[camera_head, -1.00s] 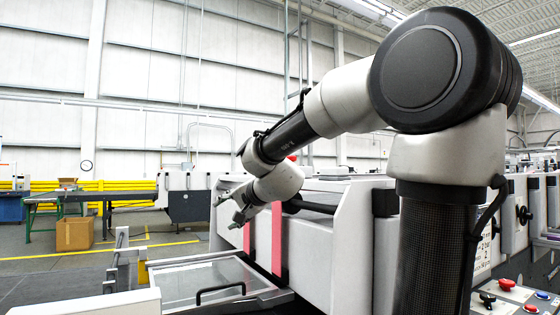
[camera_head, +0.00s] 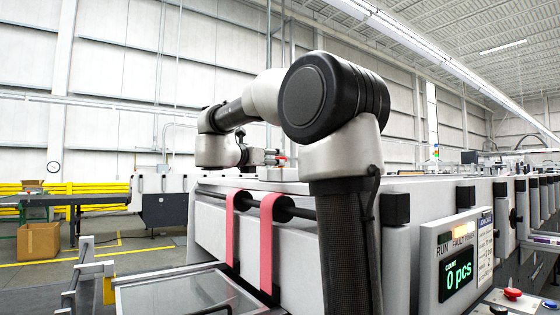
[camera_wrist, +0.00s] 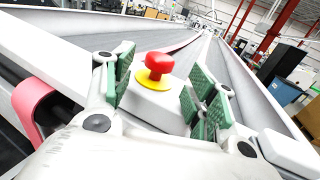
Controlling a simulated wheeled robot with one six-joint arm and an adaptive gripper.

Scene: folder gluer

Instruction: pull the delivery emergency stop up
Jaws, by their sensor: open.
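The delivery emergency stop (camera_wrist: 158,66) is a red mushroom button on a yellow disc. It sits on a light grey box (camera_wrist: 150,103) on top of the machine. In the wrist view my gripper (camera_wrist: 163,90) is open, its green finger pads on either side of the button and apart from it. In the head view my gripper (camera_head: 262,157) is low over the machine top, pointing right. A small bit of red (camera_head: 282,157) shows at its fingertips.
Two pink belts (camera_head: 267,240) run over a black roller at the machine's near end. A control panel (camera_head: 457,262) with a lit green display stands at the right. A cardboard box (camera_head: 38,241) lies on the floor at the left.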

